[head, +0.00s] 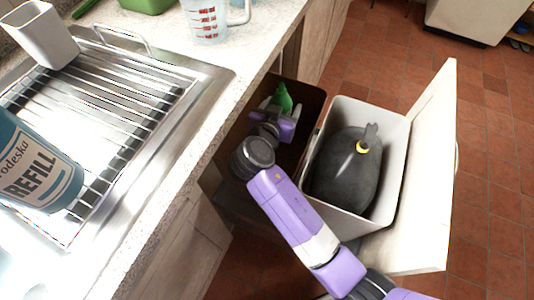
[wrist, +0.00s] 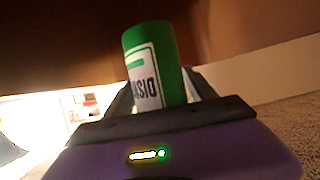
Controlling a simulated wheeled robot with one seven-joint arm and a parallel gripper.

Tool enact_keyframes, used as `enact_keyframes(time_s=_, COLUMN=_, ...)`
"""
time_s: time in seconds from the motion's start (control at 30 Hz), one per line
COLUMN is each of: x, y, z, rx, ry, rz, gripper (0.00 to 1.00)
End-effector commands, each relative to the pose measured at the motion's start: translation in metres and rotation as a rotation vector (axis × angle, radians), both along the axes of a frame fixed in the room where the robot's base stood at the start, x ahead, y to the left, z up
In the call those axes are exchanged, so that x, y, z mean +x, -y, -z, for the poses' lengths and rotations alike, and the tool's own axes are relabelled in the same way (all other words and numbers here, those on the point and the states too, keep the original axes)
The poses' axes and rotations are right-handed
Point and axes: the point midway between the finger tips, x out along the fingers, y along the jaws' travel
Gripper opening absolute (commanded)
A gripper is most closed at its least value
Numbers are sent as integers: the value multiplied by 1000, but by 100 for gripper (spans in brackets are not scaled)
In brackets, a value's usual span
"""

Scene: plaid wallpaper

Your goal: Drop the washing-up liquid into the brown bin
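The green washing-up liquid bottle (head: 283,97) shows at the mouth of the brown bin (head: 308,100) in the head view. My gripper (head: 283,113) is over the bin's opening, with the bottle between its fingers. In the wrist view the green bottle (wrist: 151,60) with a white label stands between the two dark fingers (wrist: 160,95), which appear closed on its sides. Its lower end is hidden behind the gripper body. My arm hides part of the brown bin, and its floor cannot be seen clearly.
A white bin (head: 388,115) with a black bag (head: 345,180) stands right of the brown bin. An open cabinet front (head: 428,170) is beyond it. The counter (head: 190,135) edge, sink rack (head: 115,95) and a large blue refill container (head: 35,165) are left.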

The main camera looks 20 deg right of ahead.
Motion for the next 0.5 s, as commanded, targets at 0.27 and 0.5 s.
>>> enact_keyframes(time_s=0.27, x=0, y=0, z=0, rx=0, ry=0, rz=0, gripper=77)
enact_keyframes(time_s=0.5, x=-10, y=-9, z=-6, rx=-1, ry=0, rz=-1, gripper=77)
